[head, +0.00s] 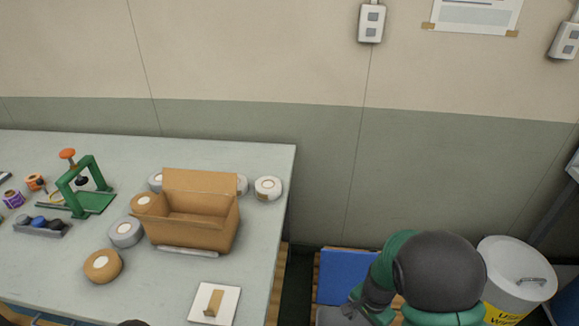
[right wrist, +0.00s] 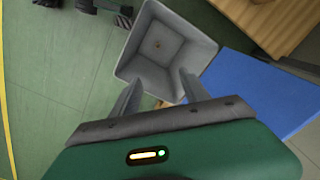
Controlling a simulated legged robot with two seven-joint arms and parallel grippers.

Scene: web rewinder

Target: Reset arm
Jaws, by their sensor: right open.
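My right arm (head: 435,275), green and dark grey, is at the lower right of the head view, off the table's right side. My right gripper (right wrist: 160,78) shows in the right wrist view with its two grey fingers apart and nothing between them. Its fingertips appear over the near part of a grey square bin (right wrist: 150,45); I cannot tell the height between them. My left gripper is not in view.
The table (head: 255,225) holds an open cardboard box (head: 190,235), several tape rolls, a green press (head: 88,190) and a white square plate (head: 232,291). A blue block (head: 345,275) and a white waste bin (head: 518,285) stand right of the table.

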